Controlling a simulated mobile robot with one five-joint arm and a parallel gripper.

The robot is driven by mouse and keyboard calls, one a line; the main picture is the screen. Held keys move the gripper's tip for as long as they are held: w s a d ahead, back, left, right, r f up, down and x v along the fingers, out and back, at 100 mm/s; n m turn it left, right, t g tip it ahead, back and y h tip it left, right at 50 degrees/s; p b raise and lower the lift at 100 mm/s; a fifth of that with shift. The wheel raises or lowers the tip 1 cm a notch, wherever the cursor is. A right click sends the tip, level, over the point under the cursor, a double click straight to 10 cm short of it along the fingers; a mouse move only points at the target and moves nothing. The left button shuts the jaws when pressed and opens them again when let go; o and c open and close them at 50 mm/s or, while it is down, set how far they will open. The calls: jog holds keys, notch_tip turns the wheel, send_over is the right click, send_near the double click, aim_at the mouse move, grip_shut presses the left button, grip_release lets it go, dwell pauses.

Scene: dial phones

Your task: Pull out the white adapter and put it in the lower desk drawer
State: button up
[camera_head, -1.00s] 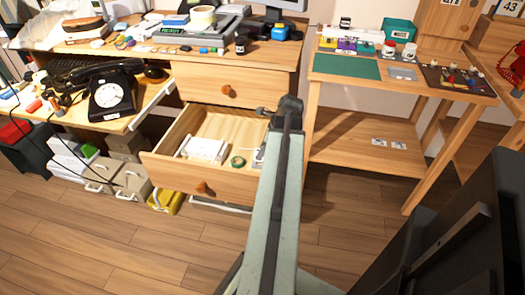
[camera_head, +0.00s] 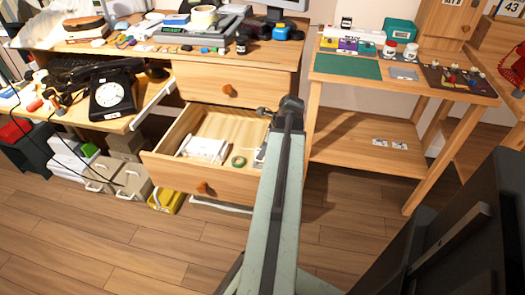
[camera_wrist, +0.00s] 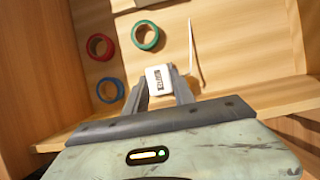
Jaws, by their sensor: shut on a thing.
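The white adapter (camera_wrist: 157,76), a small white block with a dark printed label, is between the fingers of my gripper (camera_wrist: 160,88) in the wrist view. My gripper is shut on it. The lower desk drawer (camera_head: 180,172) is pulled open below a closed upper drawer (camera_head: 215,86). In the wrist view the gripper and adapter are over the drawer's wooden inside (camera_wrist: 235,50); the height above its floor is hard to tell. In the head view my arm hides the gripper tips and the adapter.
The drawer holds a white object (camera_head: 203,149) and a green tape roll (camera_head: 238,162). The wrist view also shows a red roll (camera_wrist: 100,38), a blue roll (camera_wrist: 98,91) and a thin pale stick (camera_wrist: 193,55). A black dial phone (camera_head: 112,92) stands left; a small table (camera_head: 400,90) stands right.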

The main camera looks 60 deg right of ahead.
jog(key=shift+s+f+b, duration=0.35)
jog(key=shift+f+b, duration=0.5)
jog(key=shift+b, duration=0.2)
grip_shut()
jog(key=o, duration=1.1)
grip_release()
jog(key=shift+f, duration=0.1)
jog(key=shift+c, duration=0.2)
jog(key=shift+d+r+p, duration=0.1)
jog(key=shift+r+p, duration=0.4)
jog(key=shift+p, duration=0.05)
jog(key=a+p+v, duration=0.1)
jog(key=p+v, duration=0.5)
jog(key=v, duration=0.1)
jog(key=shift+w+d+r+p, duration=0.2)
jog(key=shift+d+r+p, duration=0.05)
jog(key=shift+p, duration=0.15)
